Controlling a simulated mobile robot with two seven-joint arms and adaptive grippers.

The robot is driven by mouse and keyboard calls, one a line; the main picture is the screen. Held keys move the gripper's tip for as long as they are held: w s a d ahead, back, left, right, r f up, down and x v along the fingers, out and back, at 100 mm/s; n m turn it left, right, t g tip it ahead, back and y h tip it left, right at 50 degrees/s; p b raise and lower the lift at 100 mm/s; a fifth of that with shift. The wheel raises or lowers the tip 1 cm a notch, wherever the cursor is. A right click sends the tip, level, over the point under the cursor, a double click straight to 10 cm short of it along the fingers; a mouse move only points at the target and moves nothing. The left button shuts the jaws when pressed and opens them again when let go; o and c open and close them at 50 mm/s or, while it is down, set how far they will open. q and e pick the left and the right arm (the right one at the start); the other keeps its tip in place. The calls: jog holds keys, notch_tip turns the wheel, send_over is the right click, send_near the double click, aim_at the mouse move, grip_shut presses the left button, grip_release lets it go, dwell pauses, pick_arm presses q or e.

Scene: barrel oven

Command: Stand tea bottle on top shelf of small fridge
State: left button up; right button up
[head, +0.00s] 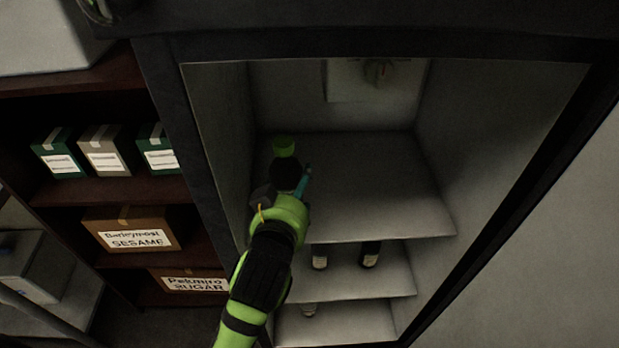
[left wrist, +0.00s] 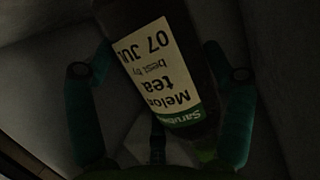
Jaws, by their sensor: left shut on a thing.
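The tea bottle (head: 285,172) is dark with a green cap. In the left wrist view the tea bottle (left wrist: 160,65) shows a pale and green label reading "Melon tea". My left gripper (head: 288,187) is shut on it, inside the small fridge (head: 510,130) at the left part of the top shelf (head: 385,185). In the left wrist view the fingers of my left gripper (left wrist: 158,105) lie on both sides of the bottle. The bottle's base is hidden, so I cannot tell whether it touches the shelf. My right gripper is not in view.
A control knob (head: 378,72) is on the fridge's back wall. The right of the top shelf is clear. Shelving with boxes (head: 133,229) stands left of the fridge.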

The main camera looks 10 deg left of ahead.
pick_arm(q)
jog(key=w+a+f, duration=0.1)
jog(key=w+f, duration=0.1)
jog(key=w+a+f, duration=0.1)
jog(key=w+f, duration=0.2)
jog(key=w+a+f, duration=0.1)
jog(key=w+f, duration=0.2)
jog(key=shift+f+p, duration=0.1)
jog(key=shift+p, duration=0.25)
jog(key=shift+f, duration=0.65)
jog(key=o, duration=1.4)
jog(key=shift+o, duration=0.2)
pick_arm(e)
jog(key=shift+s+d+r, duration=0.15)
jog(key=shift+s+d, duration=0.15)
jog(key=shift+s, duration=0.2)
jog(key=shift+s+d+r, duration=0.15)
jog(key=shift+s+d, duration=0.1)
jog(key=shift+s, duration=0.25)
